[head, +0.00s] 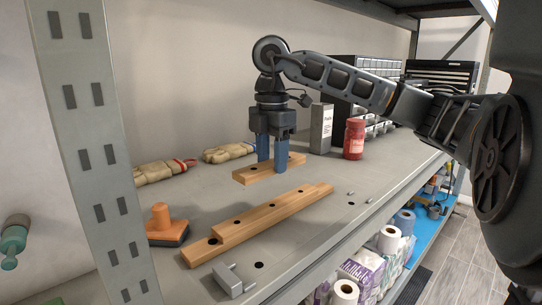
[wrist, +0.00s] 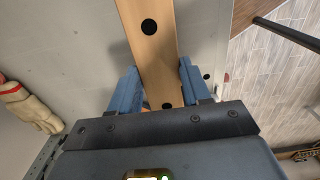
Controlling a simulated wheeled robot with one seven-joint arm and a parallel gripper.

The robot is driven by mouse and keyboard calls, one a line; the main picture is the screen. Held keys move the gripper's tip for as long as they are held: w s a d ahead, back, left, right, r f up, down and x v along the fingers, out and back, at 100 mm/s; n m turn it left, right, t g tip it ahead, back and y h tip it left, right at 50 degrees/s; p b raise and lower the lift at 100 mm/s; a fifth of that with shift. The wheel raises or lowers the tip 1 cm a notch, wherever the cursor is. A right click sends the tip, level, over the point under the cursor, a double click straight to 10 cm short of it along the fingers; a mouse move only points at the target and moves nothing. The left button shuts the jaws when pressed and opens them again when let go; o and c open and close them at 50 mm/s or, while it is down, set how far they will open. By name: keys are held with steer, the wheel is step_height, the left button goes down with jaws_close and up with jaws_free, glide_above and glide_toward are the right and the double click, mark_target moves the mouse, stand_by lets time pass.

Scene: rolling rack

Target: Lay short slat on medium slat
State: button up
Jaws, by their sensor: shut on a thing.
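My gripper (head: 272,155) has blue fingers pointing down and is shut on the short slat (head: 252,175), a light wooden piece with dark round holes. The short slat also shows between the fingers in the wrist view (wrist: 150,55). It is behind the medium slat (head: 282,207) in the head view, apart from it and seemingly raised; its exact height is hard to tell. The medium slat appears to lie on a longer slat (head: 196,253), whose near-left end sticks out beneath it. Dark holes show along both.
An orange-handled tool (head: 162,222) and a grey bracket (head: 236,279) lie near the slats' left end. Tan bundles (head: 160,171) lie along the wall. A red jar (head: 354,139) and a grey box (head: 321,128) stand at right. A grey rack post (head: 95,130) rises at left.

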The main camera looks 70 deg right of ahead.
mark_target(272, 205)
steer(key=shift+f+b, duration=0.15)
steer(key=shift+b, duration=0.35)
step_height(272, 205, down, 8)
steer(key=b, duration=0.7)
steer(key=shift+r+b, duration=0.2)
steer(key=shift+b, duration=0.15)
steer(key=shift+f+b, duration=0.6)
steer(key=shift+b, duration=0.15)
steer(key=o, duration=1.2)
steer(key=shift+c, duration=0.2)
steer(key=shift+r, duration=3.95)
steer(key=shift+s, duration=0.15)
